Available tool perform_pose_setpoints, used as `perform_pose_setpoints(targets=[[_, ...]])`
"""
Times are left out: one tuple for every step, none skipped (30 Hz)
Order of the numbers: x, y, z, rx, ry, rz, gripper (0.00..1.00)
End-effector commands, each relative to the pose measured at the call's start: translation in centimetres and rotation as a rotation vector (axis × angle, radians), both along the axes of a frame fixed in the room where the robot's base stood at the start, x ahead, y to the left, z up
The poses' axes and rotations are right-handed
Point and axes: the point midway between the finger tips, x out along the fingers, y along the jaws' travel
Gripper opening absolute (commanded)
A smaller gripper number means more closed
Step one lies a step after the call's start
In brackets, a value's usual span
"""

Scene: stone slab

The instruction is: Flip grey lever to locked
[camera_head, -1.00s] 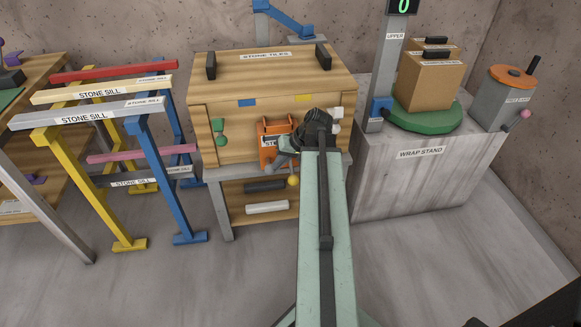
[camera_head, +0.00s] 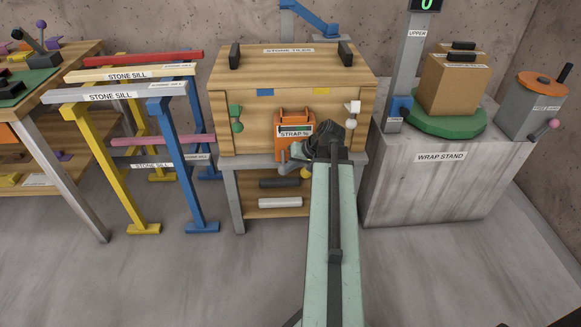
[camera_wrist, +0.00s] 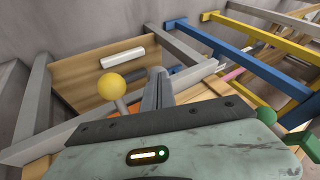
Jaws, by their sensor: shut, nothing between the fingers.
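An orange unit labelled STRAP (camera_head: 295,122) is on the front of the wooden STONE TILES crate (camera_head: 260,90). My gripper (camera_head: 288,160) is at the lower edge of this unit, in front of the crate. Its fingers are shut and empty, and they show in the wrist view (camera_wrist: 158,82). A yellow ball (camera_wrist: 111,85) on a short light-grey rod (camera_wrist: 121,106) is just left of the fingers there, apart from them. The ball is partly covered in the head view (camera_head: 306,172). I cannot tell for certain whether this is the grey lever; its marks are hidden.
Yellow and blue trestles (camera_head: 172,150) with sills stand at left. The WRAP STAND block (camera_head: 430,180) is at right. A shelf under the crate holds a white bar (camera_head: 280,202). The front floor is clear.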

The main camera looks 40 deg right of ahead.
Motion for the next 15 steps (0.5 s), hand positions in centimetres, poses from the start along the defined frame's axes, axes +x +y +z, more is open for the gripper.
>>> perform_pose_setpoints(targets=[[0.0, 0.0, 0.1, 0.001, 0.0, -0.001, 0.0], [-0.1, -0.1, 0.2, 0.0, 0.001, -0.001, 0.0], [-0.1, -0.1, 0.4, 0.0, 0.001, -0.001, 0.0], [-0.1, -0.1, 0.6, 0.0, 0.001, -0.001, 0.0], [-0.1, -0.1, 0.7, -0.001, 0.0, -0.002, 0.0], [-0.1, -0.1, 1.0, 0.0, 0.0, -0.002, 0.0], [-0.1, -0.1, 1.1, 0.0, 0.0, -0.002, 0.0], [-0.1, -0.1, 1.3, 0.0, 0.0, -0.002, 0.0], [-0.1, -0.1, 1.5, 0.0, 0.0, -0.002, 0.0], [-0.1, -0.1, 1.6, 0.0, 0.0, -0.002, 0.0], [-0.1, -0.1, 1.7, 0.0, 0.0, -0.002, 0.0], [-0.1, -0.1, 1.7, 0.0, 0.0, -0.002, 0.0], [-0.1, -0.1, 1.7, 0.0, 0.0, -0.002, 0.0], [-0.1, -0.1, 1.7, 0.0, 0.0, -0.002, 0.0], [-0.1, -0.1, 1.6, 0.0, 0.0, -0.002, 0.0]])
